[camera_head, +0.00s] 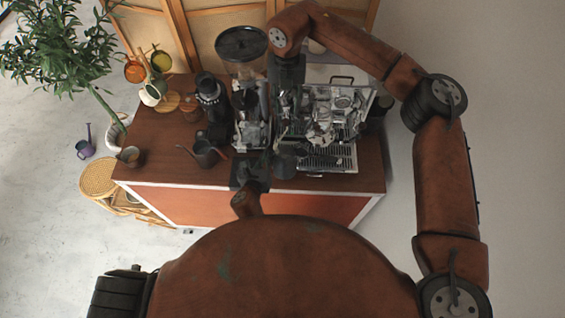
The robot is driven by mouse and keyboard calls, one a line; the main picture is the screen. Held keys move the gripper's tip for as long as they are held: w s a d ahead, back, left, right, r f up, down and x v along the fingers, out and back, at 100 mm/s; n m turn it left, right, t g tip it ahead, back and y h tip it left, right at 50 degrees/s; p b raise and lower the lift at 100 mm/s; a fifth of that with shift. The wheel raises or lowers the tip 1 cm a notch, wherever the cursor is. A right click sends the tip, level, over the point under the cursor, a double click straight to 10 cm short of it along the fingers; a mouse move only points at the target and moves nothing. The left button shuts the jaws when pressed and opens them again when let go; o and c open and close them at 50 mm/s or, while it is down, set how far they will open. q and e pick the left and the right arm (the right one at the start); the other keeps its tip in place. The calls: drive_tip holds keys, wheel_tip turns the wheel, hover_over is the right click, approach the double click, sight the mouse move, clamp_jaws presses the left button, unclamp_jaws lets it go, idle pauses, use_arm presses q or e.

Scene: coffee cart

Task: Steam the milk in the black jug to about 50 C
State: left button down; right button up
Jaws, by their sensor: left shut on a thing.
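The espresso machine (345,98) stands at the right end of the brown counter, with its drip tray (335,158) at the front. My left gripper (267,161) is at the counter's front edge, left of the drip tray. It is shut on the dark jug (284,166), which is just right of its fingers. The milk inside cannot be made out. My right gripper (287,100) reaches down from above at the machine's left side. Its fingers blend with the dark machine parts, so whether they are open is unclear. The steam wand cannot be told apart.
A grinder with a round black hopper (241,44) stands left of the machine. A dark container (205,154) with orange-brown handles and a black device (211,100) stand further left. The counter's left front (158,150) has free room.

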sight(286, 120)
idle(0.3)
